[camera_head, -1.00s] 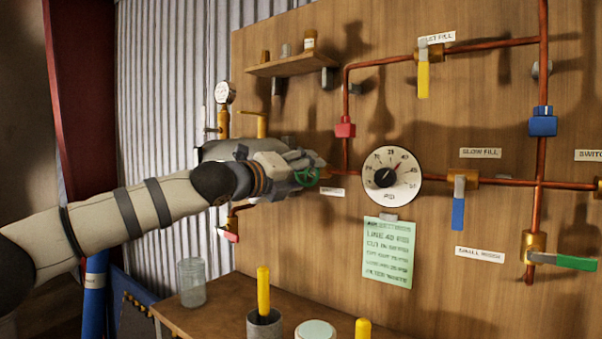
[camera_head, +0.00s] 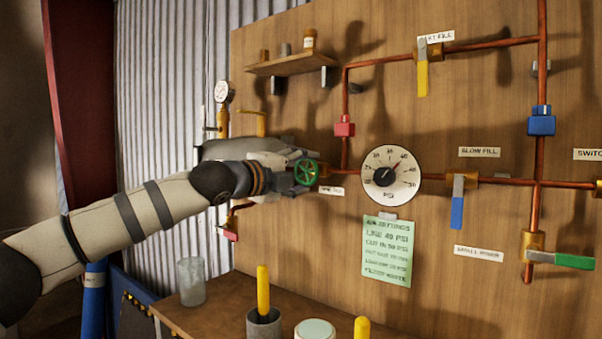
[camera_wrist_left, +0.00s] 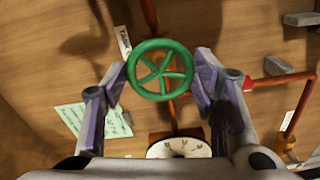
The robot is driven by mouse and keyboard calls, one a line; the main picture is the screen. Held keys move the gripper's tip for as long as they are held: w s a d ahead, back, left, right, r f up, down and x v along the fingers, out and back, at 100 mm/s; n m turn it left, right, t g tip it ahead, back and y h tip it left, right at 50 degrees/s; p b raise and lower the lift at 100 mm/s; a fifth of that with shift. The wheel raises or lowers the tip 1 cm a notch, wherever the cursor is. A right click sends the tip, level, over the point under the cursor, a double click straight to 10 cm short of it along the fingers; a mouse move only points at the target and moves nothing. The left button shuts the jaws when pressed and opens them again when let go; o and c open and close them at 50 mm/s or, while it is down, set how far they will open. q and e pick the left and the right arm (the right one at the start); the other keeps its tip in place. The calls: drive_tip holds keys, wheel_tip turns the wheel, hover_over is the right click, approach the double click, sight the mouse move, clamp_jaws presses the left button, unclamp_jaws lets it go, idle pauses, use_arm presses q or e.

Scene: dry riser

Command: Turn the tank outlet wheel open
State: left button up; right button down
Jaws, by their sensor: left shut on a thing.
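The tank outlet wheel is a green spoked handwheel (camera_head: 306,172) on the copper pipe at the left of the wooden board. It also shows in the left wrist view (camera_wrist_left: 160,70), with its rim and spokes facing the camera. My left gripper (camera_head: 300,170) is at the wheel, with one finger on each side of the rim. In the left wrist view my left gripper (camera_wrist_left: 162,80) is shut on the wheel. A small label (camera_head: 331,191) sits just right of the wheel, partly legible. My right gripper is not in view.
A round pressure gauge (camera_head: 391,176) is right of the wheel, above a green note (camera_head: 387,250). A yellow-handled valve (camera_head: 422,75), a blue-handled valve (camera_head: 458,205) and a red fitting (camera_head: 344,127) are on the pipes. Below, a bench (camera_head: 222,314) holds a glass jar (camera_head: 191,281).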

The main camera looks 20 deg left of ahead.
use_arm(q)
drive_tip(key=shift+r, duration=0.1)
drive_tip(key=o, duration=1.2)
drive_tip(key=shift+c, duration=0.2)
drive_tip(key=shift+a+r, duration=0.1)
drive_tip(key=shift+s+r, duration=0.15)
drive_tip(key=shift+r, duration=0.25)
drive_tip(key=shift+s, duration=0.1)
drive_tip(key=shift+s+f, duration=0.1)
drive_tip(key=shift+f, duration=0.1)
drive_tip(key=f+v, duration=0.1)
drive_tip(key=v, duration=1)
drive_tip(key=shift+s+a, duration=0.1)
